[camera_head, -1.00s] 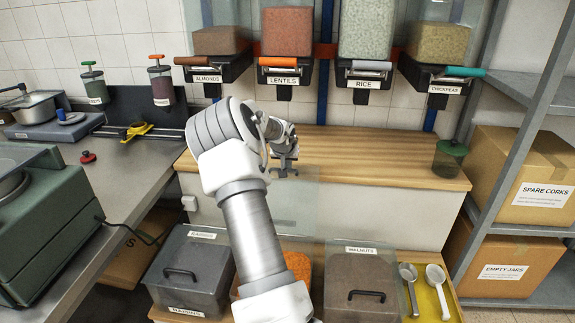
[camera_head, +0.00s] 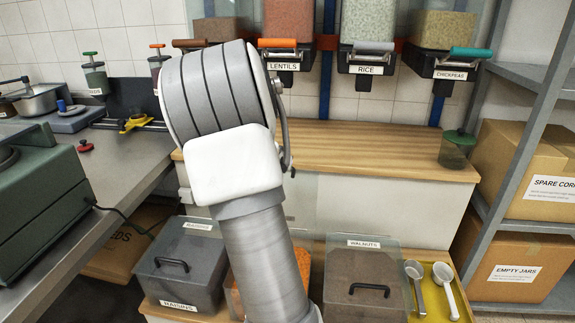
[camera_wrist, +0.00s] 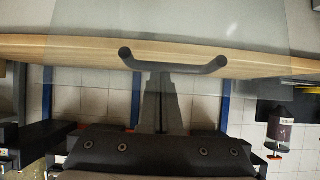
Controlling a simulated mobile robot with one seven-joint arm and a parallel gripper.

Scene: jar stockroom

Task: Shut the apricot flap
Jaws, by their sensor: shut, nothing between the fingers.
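The apricot bin, with orange fruit (camera_head: 303,262), stands between the raisin and walnut bins in the head view, mostly behind my arm. Its clear flap (camera_head: 303,208) stands raised, partly hidden by my arm. In the wrist view the see-through flap (camera_wrist: 75,70) spans the upper part, with its dark bar handle (camera_wrist: 185,66) near the middle. My gripper (camera_wrist: 160,78) is shut and empty, its fingertips close by the handle; I cannot tell whether they touch. In the head view my gripper is hidden behind my arm.
The raisin bin (camera_head: 180,268) and walnut bin (camera_head: 363,285) are covered on either side. A wooden counter (camera_head: 380,150) lies behind, with a green-lidded jar (camera_head: 455,150) at its right end. Dispensers such as the rice one (camera_head: 367,62) hang above. A shelf post (camera_head: 515,150) stands right.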

